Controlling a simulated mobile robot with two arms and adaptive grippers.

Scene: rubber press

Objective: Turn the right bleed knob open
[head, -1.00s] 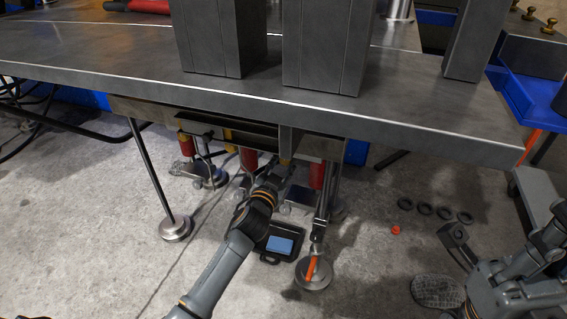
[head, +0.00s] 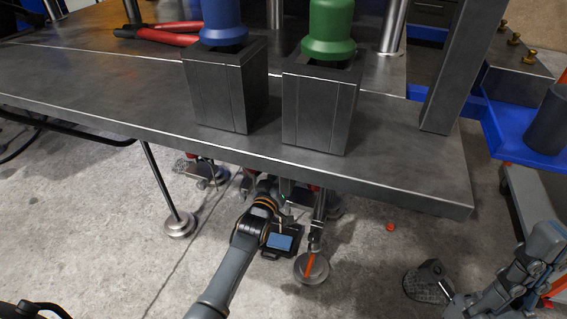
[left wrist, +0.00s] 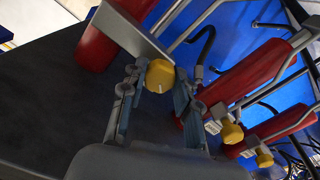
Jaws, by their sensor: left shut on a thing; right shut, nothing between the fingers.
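In the left wrist view, a yellow knob (left wrist: 160,76) sits beside a metal plate and a red cylinder (left wrist: 98,45). My left gripper (left wrist: 153,84) is shut on this knob, with a finger on either side. Two more yellow knobs (left wrist: 231,133) and (left wrist: 264,158) sit by other red cylinders further right. The frames do not settle which knob is the right one. In the head view my left arm reaches under the table, and its fingers and the knob are hidden there. My right gripper (head: 436,268) is shut and empty, low at the right over the floor.
The grey table (head: 90,80) overhangs the left arm. Posts with blue (head: 222,20) and green (head: 330,30) parts stand on it. A dark device with a blue screen (head: 280,241) and a round foot (head: 312,267) are beside the arm. The right-hand floor is mostly clear.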

